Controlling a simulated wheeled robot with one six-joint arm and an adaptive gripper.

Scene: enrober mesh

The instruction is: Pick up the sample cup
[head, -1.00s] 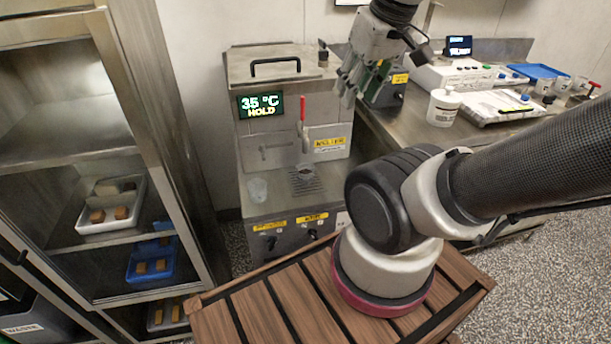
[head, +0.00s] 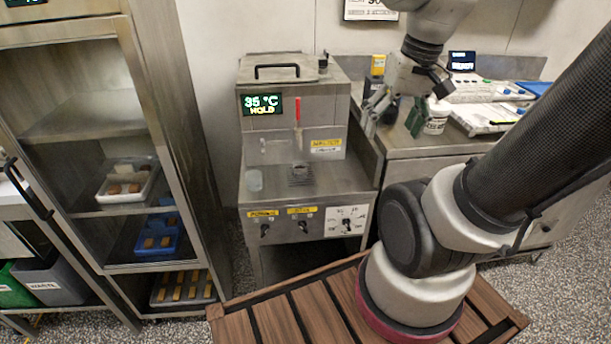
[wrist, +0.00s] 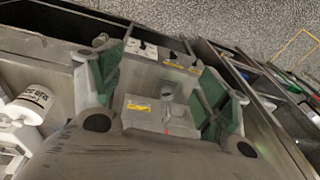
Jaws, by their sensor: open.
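I cannot make out the cup clearly in that view.
A white tub (head: 437,116) stands on the right bench behind my gripper. The melter's red lever (head: 298,110) rises behind the grate. An open steel cabinet (head: 175,130) with trays stands at left. The floor between cabinet and melter is clear.

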